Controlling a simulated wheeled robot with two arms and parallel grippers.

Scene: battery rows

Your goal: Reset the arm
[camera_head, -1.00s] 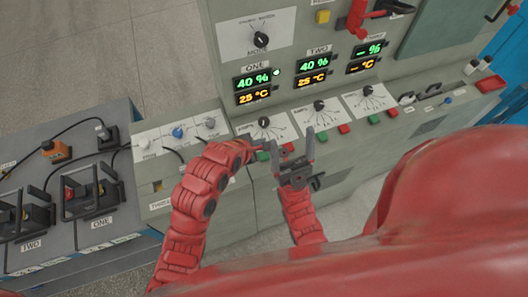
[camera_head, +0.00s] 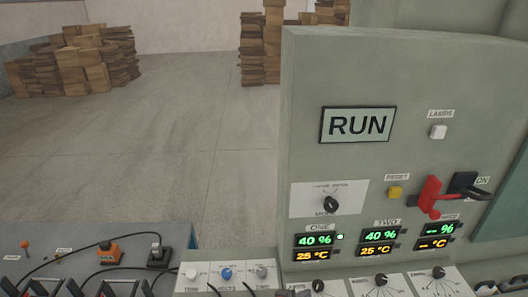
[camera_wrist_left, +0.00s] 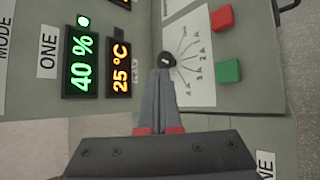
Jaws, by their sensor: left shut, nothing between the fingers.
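My left gripper (camera_wrist_left: 160,75) shows in the left wrist view, with its dark fingers closed together and nothing between them. Its tips point at the panel and overlap the edge of a black knob (camera_wrist_left: 168,60) on a white dial plate; I cannot tell whether they touch it. A red button (camera_wrist_left: 222,18) and a green button (camera_wrist_left: 228,71) sit to the right of the tips. Neither of my arms shows in the head view, and my right gripper is out of sight.
The grey cabinet (camera_head: 430,75) carries a RUN sign (camera_head: 357,124), a yellow button (camera_head: 395,192) and a red lever (camera_head: 431,197). Display ONE (camera_head: 315,240) and display TWO (camera_head: 378,235) read 40 % and 25 °C. A battery bench (camera_head: 40,238) stands left. Boxes (camera_head: 90,62) are stacked behind.

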